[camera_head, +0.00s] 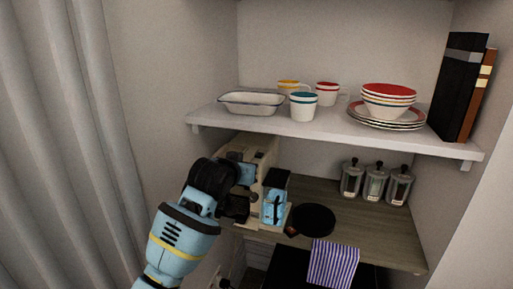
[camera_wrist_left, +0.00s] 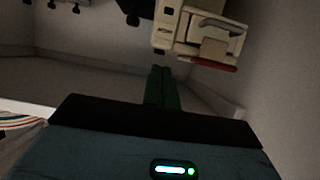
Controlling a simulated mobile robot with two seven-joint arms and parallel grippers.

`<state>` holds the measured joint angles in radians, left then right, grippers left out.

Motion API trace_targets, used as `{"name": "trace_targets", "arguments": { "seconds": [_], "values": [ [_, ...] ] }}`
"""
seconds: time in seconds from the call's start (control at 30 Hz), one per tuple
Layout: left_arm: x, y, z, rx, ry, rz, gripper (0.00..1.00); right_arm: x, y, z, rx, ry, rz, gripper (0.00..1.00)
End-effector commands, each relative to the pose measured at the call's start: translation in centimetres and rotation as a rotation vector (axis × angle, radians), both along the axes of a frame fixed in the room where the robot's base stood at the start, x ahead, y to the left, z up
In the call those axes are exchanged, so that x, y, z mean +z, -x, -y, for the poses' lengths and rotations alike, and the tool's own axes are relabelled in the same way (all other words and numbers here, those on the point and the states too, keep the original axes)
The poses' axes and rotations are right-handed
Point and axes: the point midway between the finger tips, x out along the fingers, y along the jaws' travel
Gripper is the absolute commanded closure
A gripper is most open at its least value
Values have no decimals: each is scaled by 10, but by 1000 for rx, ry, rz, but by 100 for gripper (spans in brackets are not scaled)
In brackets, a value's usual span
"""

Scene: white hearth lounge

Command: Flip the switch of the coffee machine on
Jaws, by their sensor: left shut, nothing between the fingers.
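The cream coffee machine (camera_head: 262,152) stands on the wooden counter under the shelf, partly hidden behind my left arm. My left gripper (camera_head: 275,207) is in front of the machine, at its right side in the head view. Its fingertips are hard to make out there. In the left wrist view, the green fingers of the left gripper (camera_wrist_left: 160,74) are shut together with nothing between them. That view shows the coffee machine (camera_wrist_left: 183,40) upside down, up and right of the fingertips, with a dark red part on it. I cannot make out the switch or any contact. My right gripper is out of view.
A white shelf (camera_head: 325,129) with cups, a baking dish, bowls and plates is just above the machine. A round black pan (camera_head: 313,219), a striped cloth (camera_head: 333,263) and glass jars (camera_head: 375,184) are to the right. A curtain (camera_head: 75,130) hangs at the left.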

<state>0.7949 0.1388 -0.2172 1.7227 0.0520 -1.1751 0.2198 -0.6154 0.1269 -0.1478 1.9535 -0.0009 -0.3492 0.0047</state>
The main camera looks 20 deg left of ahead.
Motion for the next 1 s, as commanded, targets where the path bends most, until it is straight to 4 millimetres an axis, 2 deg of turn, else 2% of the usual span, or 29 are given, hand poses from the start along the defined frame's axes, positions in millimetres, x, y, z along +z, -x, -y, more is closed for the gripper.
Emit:
{"name": "trace_targets", "arguments": {
  "seconds": [0.03, 0.1, 0.27, 0.67, 1.0],
  "values": [
    [11, -2, 0, 2, 1, 8, 100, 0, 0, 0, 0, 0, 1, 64],
    [20, -4, -1, 7, 1, 12, 100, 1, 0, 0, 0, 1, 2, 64],
    [27, -5, -1, 9, 2, 14, 100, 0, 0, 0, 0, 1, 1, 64],
    [25, -9, -1, 9, 2, 13, 100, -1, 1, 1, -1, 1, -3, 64],
    [11, -45, 0, 9, 1, 13, 100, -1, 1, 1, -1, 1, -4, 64]
  ]
}}
